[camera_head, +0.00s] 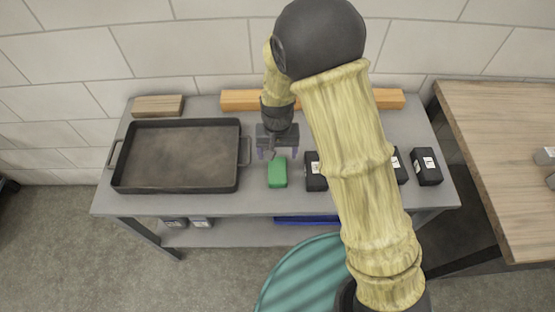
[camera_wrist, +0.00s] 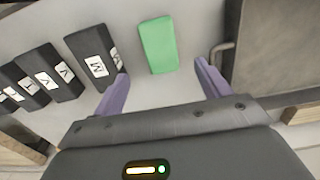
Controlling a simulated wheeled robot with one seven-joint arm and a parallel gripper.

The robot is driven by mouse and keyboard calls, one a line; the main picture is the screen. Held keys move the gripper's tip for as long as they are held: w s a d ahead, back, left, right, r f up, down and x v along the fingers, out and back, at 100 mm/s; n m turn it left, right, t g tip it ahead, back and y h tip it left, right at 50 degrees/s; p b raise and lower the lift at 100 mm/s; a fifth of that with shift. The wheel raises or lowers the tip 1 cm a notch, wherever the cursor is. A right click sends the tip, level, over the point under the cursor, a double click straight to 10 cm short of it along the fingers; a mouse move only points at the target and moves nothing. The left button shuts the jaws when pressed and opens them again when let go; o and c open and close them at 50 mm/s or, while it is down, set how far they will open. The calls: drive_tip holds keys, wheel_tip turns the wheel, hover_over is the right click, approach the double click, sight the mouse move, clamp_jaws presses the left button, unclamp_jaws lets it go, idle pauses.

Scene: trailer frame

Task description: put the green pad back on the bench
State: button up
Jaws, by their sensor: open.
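The green pad (camera_head: 277,172) lies flat on the grey bench (camera_head: 215,204), between the dark tray and the black blocks. In the wrist view the green pad (camera_wrist: 158,45) shows whole, ahead of and between my fingers, with nothing holding it. My gripper (camera_head: 278,154) is just behind the pad in the head view, over the bench. In the wrist view my gripper (camera_wrist: 160,82) has its two purple fingers spread wide apart, with bare bench between them. I cannot tell its exact height above the bench.
A dark tray (camera_head: 178,184) with side handles stands to the left. Several black blocks with white labels (camera_head: 427,167) stand in a row to the right, one close to a finger. Orange bars (camera_head: 240,100) and a wooden block (camera_head: 158,106) lie along the back. A wooden table (camera_head: 505,150) adjoins right.

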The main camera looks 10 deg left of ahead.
drive_tip(key=shift+r, duration=0.65)
drive_tip(key=s+d+r+m+t, duration=0.1)
drive_tip(key=d+r, duration=0.3)
drive_tip(key=d, duration=0.4)
drive_tip(key=s+d+r, duration=0.3)
drive_tip(key=d+r, duration=0.1)
drive_tip(key=d, duration=0.5)
drive_tip(key=s+d+r+m+t, duration=0.1)
drive_tip(key=s+d+r, duration=0.2)
drive_tip(key=d, duration=0.5)
drive_tip(key=shift+d+r+m+t, duration=0.3)
drive_tip(key=shift+r, duration=0.5)
drive_tip(key=shift+c, duration=0.3)
